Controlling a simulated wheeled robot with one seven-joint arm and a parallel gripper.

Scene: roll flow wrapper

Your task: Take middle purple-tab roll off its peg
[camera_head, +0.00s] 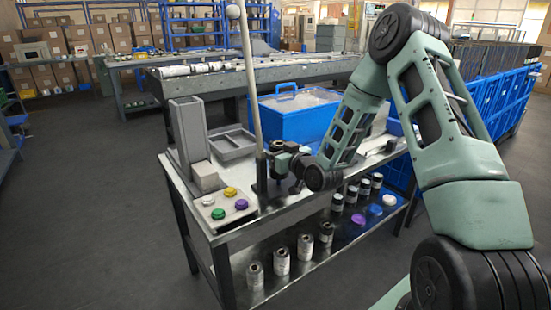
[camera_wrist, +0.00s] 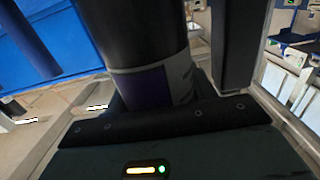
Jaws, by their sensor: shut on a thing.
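The gripper is shut on this roll. In the head view, the roll is mostly hidden by the gripper and cannot be made out clearly. I cannot tell whether a peg is still inside it.
The tall post (camera_head: 249,80) with a white ball stands close to my gripper. A blue bin (camera_head: 297,122) is behind it. A grey box-shaped fixture (camera_head: 188,130) and a panel of coloured buttons (camera_head: 225,208) are at the left. Several rolls (camera_head: 282,262) stand on the lower shelf.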

